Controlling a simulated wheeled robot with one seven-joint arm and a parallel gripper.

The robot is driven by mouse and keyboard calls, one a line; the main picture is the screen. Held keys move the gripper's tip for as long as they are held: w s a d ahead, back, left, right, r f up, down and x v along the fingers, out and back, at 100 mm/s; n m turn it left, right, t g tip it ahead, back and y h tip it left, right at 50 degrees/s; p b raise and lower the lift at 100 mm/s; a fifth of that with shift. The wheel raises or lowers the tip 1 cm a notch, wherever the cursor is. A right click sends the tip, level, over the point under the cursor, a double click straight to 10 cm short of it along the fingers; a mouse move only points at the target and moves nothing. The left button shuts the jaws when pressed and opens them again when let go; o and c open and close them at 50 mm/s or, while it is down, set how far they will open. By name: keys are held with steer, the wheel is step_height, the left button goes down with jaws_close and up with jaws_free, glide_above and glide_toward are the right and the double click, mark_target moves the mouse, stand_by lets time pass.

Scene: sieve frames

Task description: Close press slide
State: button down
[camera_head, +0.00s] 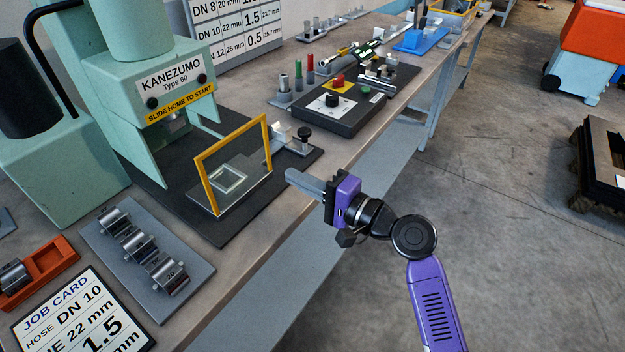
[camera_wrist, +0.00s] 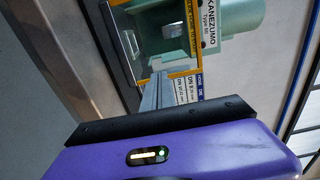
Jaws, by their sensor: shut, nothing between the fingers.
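The green press (camera_head: 175,85) stands at the left of the bench, with a label reading "SLIDE HOME TO START". Its slide (camera_head: 240,190) is a grey plate with a square recess, sitting out in front of the press head on a dark base. A yellow-framed clear guard (camera_head: 268,142) stands upright at the slide's front. My gripper (camera_head: 290,176) is shut and empty, just right of the guard at the bench's front edge, apart from it as far as I can see. In the wrist view the gripper fingers (camera_wrist: 155,92) point toward the yellow frame (camera_wrist: 190,72).
A black-knobbed clamp (camera_head: 304,136) stands right of the guard. A control box (camera_head: 345,105) with red and black buttons lies farther along. A grey die rack (camera_head: 150,255) and a job card (camera_head: 85,318) lie at the near left. Open floor lies right of the bench.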

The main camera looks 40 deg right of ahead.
mark_target(256, 158)
steer(key=p+x, duration=0.1)
steer(key=x, duration=0.7)
steer(key=shift+w+a, duration=0.1)
steer(key=shift+w+a+f, duration=0.1)
steer(key=shift+w, duration=0.2)
steer(key=b+x, duration=0.4)
steer(key=x, duration=1.1)
steer(key=shift+w+a+f+b, duration=0.1)
steer(key=shift+w+a+b, duration=0.15)
steer(key=shift+b, duration=0.1)
steer(key=shift+w+a, duration=0.1)
steer(key=shift+w, duration=0.5)
steer(key=shift+r, duration=0.3)
